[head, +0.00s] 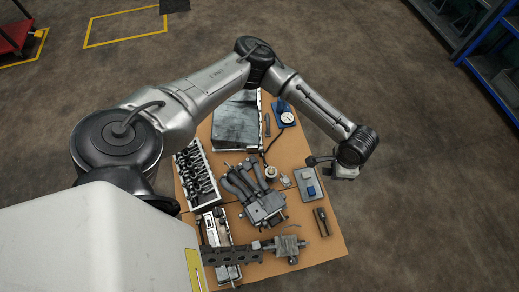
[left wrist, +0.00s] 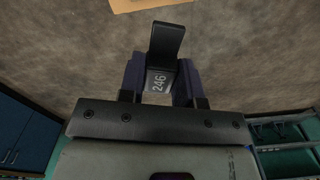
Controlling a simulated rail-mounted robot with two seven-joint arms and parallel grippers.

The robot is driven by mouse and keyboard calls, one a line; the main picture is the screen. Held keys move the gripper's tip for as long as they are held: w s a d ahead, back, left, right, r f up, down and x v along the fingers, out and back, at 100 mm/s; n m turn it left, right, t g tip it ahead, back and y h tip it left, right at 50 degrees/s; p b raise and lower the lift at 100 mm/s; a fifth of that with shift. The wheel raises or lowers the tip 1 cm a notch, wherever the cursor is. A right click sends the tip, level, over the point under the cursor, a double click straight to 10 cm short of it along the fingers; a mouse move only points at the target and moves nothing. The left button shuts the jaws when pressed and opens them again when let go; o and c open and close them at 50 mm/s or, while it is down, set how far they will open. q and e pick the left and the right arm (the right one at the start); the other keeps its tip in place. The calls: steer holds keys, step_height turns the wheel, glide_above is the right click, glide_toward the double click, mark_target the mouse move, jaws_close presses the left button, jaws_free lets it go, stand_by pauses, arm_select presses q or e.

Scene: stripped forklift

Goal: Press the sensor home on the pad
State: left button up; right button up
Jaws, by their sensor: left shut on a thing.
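My left arm reaches across the top of the table, and its gripper (head: 318,160) is above the table's right edge. In the left wrist view the two dark blue fingers (left wrist: 160,83) are shut on a small grey block with the number 246 (left wrist: 158,82). A black tab (left wrist: 167,41) stands out beyond the fingers. I cannot tell for sure that the block is the sensor. A grey plate (head: 305,177) with a blue square (head: 311,191) lies on the table just below and left of the gripper; it may be the pad. They look apart. My right gripper is not in view.
The brown table (head: 325,245) carries a manifold-like casting (head: 262,205), a white tray of black parts (head: 197,176), a dial gauge (head: 286,117) and a grey block with a shaft (head: 287,247). Blue shelving (head: 490,65) stands at the right. Bare floor surrounds the table.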

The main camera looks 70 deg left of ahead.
arm_select(q)
steer(key=s+a+f+m+b, duration=0.1)
steer(key=s+f+m+b, duration=0.2)
steer(key=f, duration=1.2)
steer(key=s+a+f+m+b, duration=0.2)
steer(key=s+f+m+b, duration=0.2)
steer(key=s+f, duration=0.9)
steer(key=s+a+f+m+b, duration=0.2)
steer(key=s+f+b, duration=0.6)
steer(key=f, duration=0.9)
steer(key=shift+a+m+b, duration=0.25)
steer(key=shift+m+b, duration=0.35)
steer(key=shift+m, duration=0.3)
steer(key=shift+f+b, duration=1.05)
steer(key=shift+b, duration=0.25)
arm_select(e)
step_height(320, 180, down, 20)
arm_select(q)
steer(key=shift+a+p, duration=0.1)
steer(key=shift+p, duration=0.2)
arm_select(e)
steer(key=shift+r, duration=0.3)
arm_select(q)
steer(key=shift+f, duration=0.1)
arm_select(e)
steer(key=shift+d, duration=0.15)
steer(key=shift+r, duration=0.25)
